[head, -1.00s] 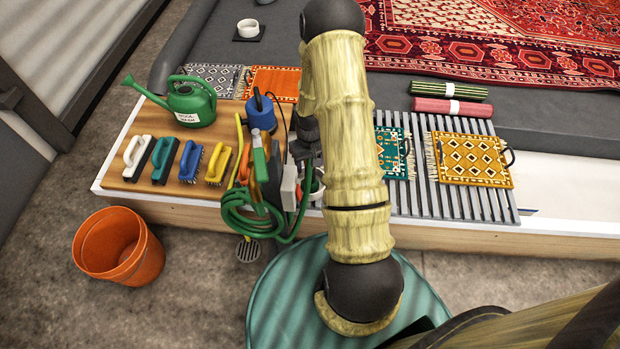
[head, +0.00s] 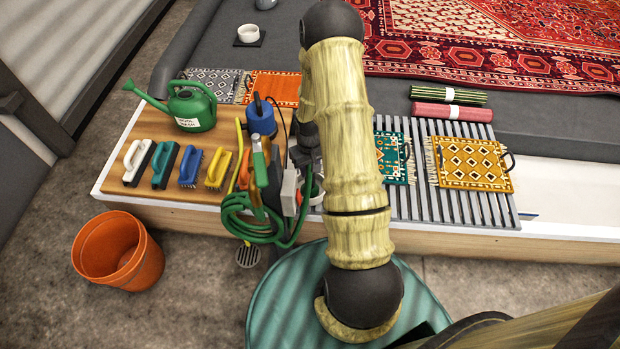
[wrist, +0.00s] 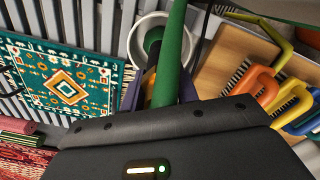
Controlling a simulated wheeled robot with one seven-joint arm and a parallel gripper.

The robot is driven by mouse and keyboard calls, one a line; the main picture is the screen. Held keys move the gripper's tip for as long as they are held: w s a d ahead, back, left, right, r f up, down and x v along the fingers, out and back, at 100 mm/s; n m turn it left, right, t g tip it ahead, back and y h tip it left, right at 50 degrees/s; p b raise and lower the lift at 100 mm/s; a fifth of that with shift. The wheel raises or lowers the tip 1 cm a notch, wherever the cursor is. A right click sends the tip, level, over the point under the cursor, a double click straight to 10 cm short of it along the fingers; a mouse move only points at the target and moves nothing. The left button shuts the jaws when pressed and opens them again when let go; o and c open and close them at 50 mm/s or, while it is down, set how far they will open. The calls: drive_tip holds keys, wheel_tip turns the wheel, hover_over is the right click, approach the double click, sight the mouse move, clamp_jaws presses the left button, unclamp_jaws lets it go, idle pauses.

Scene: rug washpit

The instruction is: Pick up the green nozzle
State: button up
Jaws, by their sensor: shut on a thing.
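The green nozzle (head: 259,162) stands up at the front of the wooden board, beside an orange part and above the looped green hose (head: 245,222). My gripper (head: 268,168) is at the nozzle, partly hidden by my arm in the head view. In the wrist view the green nozzle (wrist: 171,50) runs up from between the dark jaws, and my gripper (wrist: 163,97) is shut on it. The exact contact is hidden behind the gripper body.
A slatted rack (head: 425,205) with small rugs is right. An orange bucket (head: 118,250) stands on the floor. A white cup (wrist: 140,35) is close behind the nozzle.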

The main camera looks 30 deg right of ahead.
wheel_tip(320, 180, up, 10)
drive_tip(key=p, duration=0.3)
idle(0.8)
